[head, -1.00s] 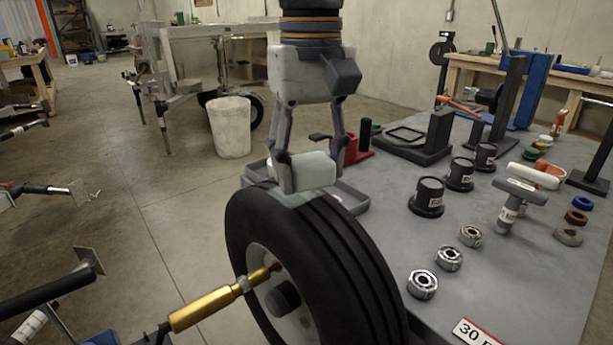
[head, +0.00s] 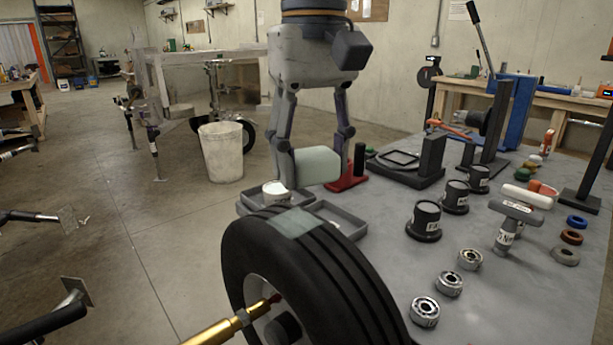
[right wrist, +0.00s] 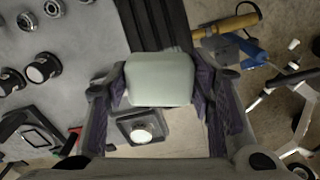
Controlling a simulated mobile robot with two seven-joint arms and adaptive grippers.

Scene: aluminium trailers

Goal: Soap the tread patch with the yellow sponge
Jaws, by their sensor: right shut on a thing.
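My right gripper (head: 312,165) is shut on a pale grey-green sponge (head: 318,166), not a yellow one. The sponge also shows between the fingers in the right wrist view (right wrist: 160,79). It is held above and beyond the black tyre (head: 315,262), apart from it. The tread patch (head: 294,222) is a pale, glossy-looking rectangle on top of the tyre, in full view. A white round pot (head: 276,193) stands in a grey tray (head: 340,217) behind the tyre, just below the gripper. My left gripper does not show.
A brass-coloured rod (head: 215,333) points at the wheel hub from the lower left. The grey bench holds black caps (head: 424,221), metal bearings (head: 424,311), a T-handled tool (head: 508,226) and a red stand (head: 348,180). A white bin (head: 221,152) stands on the floor behind.

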